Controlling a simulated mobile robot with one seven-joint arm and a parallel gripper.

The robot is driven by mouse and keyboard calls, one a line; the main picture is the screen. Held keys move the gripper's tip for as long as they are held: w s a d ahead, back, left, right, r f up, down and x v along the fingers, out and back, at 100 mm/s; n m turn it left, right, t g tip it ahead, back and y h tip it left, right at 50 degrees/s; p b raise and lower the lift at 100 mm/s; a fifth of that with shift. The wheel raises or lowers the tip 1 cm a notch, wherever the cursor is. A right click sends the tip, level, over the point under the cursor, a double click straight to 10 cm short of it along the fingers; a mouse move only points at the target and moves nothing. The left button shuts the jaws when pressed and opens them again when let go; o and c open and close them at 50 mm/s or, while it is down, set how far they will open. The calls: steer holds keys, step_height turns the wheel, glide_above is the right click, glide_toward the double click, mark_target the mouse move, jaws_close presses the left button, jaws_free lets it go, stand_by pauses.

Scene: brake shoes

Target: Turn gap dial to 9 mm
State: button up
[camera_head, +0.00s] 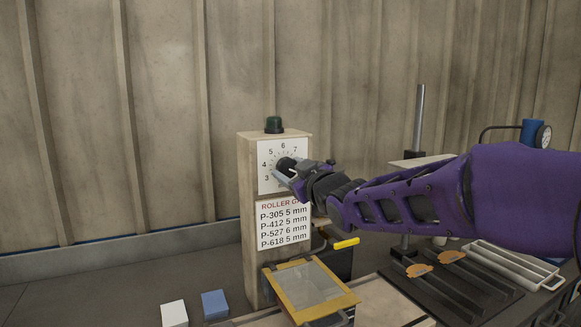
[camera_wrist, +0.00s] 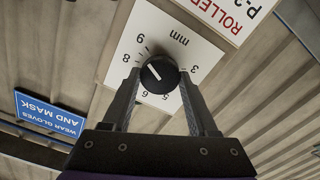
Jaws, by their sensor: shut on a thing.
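The gap dial is a round black knob (camera_wrist: 158,76) on a white numbered plate (camera_head: 266,178) near the top of a wooden post. In the wrist view the plate appears upside down, with a short white mark on the knob. The mark points to the upper left, seemingly between 8 and 9; the exact reading is too small to tell. My gripper (camera_wrist: 158,88) is shut on the knob, with one finger on each side. In the head view my gripper (camera_head: 287,176) covers the right part of the dial and some numbers.
A yellow-framed panel (camera_head: 275,285), yellow handle (camera_head: 346,243) and white tray (camera_head: 500,262) lie below my arm. White (camera_head: 174,314) and blue (camera_head: 215,304) blocks stand left.

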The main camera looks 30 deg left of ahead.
steer(key=shift+r+m, duration=0.1)
steer(key=shift+m, duration=0.4)
steer(key=o, duration=1.4)
steer(key=shift+c, duration=0.2)
steer(key=shift+s+d, duration=0.1)
steer(key=shift+d, duration=0.05)
